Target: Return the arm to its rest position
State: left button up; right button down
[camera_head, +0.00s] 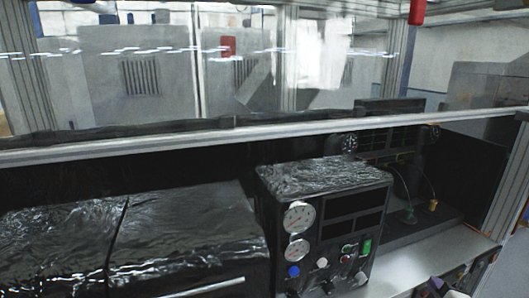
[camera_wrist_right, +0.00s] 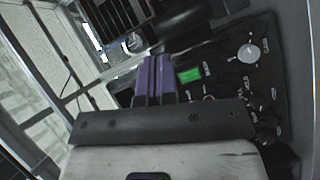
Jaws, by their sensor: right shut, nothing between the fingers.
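My right gripper (camera_head: 440,288) shows only in small part at the bottom right edge of the head view, in front of the bench and to the right of the gauge box. In the right wrist view my right gripper (camera_wrist_right: 153,78) has its two purple fingers side by side and shut, with nothing held. They point toward the dark panel with a green part. Whether they touch it I cannot tell, but no contact is visible. My left gripper is not in view.
A black gauge box (camera_head: 338,222) with dials, knobs and a green switch (camera_head: 366,246) stands on the bench. Its panel (camera_wrist_right: 240,88) fills the right of the wrist view. Foil-like dark covers (camera_head: 185,235) lie left. A metal rail (camera_head: 150,145) crosses in front of glass. Pale bench surface (camera_head: 400,268) is clear.

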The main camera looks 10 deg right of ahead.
jog(key=s+a+f+m+g+y, duration=0.2)
jog(key=s+a+f+m+g, duration=0.15)
jog(key=s+a+f, duration=0.55)
jog(key=s+a+f+m+g+y, duration=0.2)
jog(key=s+a+f+g, duration=0.35)
jog(key=s+a, duration=0.65)
jog(key=s+a+f+m+g+y, duration=0.25)
jog(key=s+a+f, duration=0.55)
jog(key=s, duration=0.6)
notch_tip(320, 180, up, 19)
jog(key=p, duration=1.9)
jog(key=shift+s+d+m+g, duration=0.15)
jog(key=shift+d+m+g, duration=0.1)
jog(key=shift+m+g, duration=0.2)
jog(key=shift+h, duration=0.25)
